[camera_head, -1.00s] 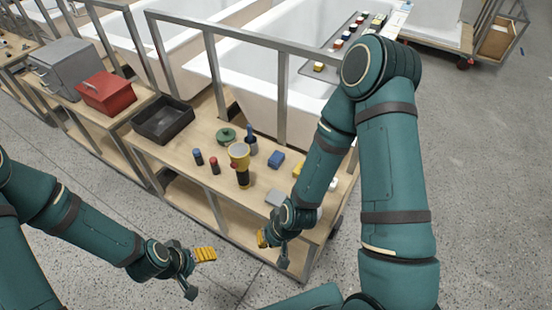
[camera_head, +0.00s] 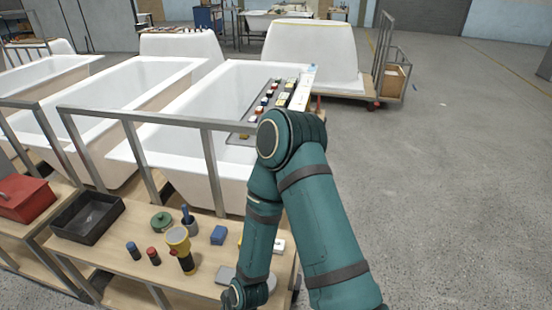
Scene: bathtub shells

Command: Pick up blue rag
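A small blue block-shaped item (camera_head: 219,235), which looks like the folded blue rag, lies on the wooden workbench (camera_head: 120,262) in front of the nearest bathtub. It stands to the right of the yellow and black flashlight and left of my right arm. My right arm comes down over the right end of the bench, with its wrist at the bottom edge of the picture. The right gripper's fingers are cut off below the frame. My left arm and gripper are out of the picture.
On the bench are a black tray (camera_head: 88,218), a green round item (camera_head: 162,222), a flashlight (camera_head: 180,250), a blue-handled tool (camera_head: 188,220), and small blue and red cylinders. A metal rail (camera_head: 150,117) runs behind. Grey floor at right is open.

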